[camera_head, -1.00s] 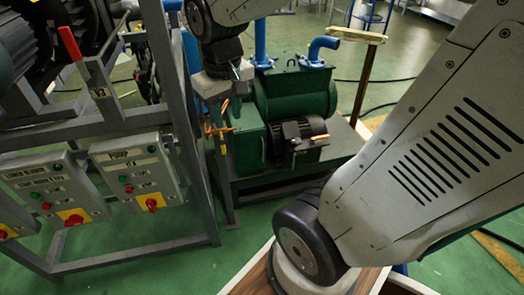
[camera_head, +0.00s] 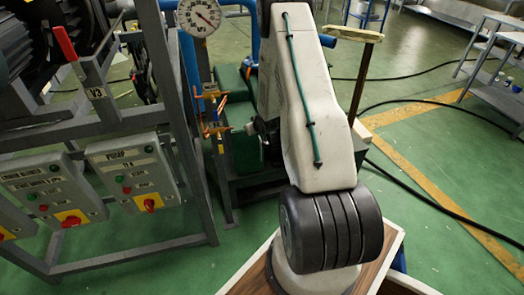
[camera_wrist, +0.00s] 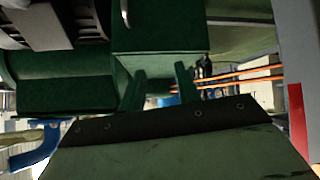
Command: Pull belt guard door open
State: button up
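The green belt guard (camera_head: 243,152) shows in the head view at the left of my arm, with most of the pump behind the arm. In the wrist view, a green box face (camera_wrist: 160,28), apparently the guard door, is at the top centre. A pale metal handle (camera_wrist: 125,13) is on it at the upper edge. My gripper (camera_wrist: 158,80) shows in the wrist view with its two dark fingers apart and nothing held between them. The handle is apart from the fingertips, beyond them. In the head view my gripper is hidden behind my arm.
A grey frame with control boxes (camera_head: 133,172) and a red lever (camera_head: 65,43) stands at the left. A round gauge (camera_head: 199,16) and orange fittings (camera_head: 215,129) are close to the guard. A wooden-topped post (camera_head: 362,75) stands at the right. The right floor is mostly open, with black cables.

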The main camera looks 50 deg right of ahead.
jog(key=s+d+f+m+t+h, duration=0.1)
jog(key=s+f+t, duration=0.3)
jog(key=f, duration=0.4)
jog(key=s+d+f+t+h, duration=0.1)
jog(key=s+f+t, duration=0.3)
jog(key=f, duration=0.4)
jog(key=x, duration=0.7)
jog(key=shift+r, duration=0.2)
jog(key=shift+c, duration=0.2)
grip_shut()
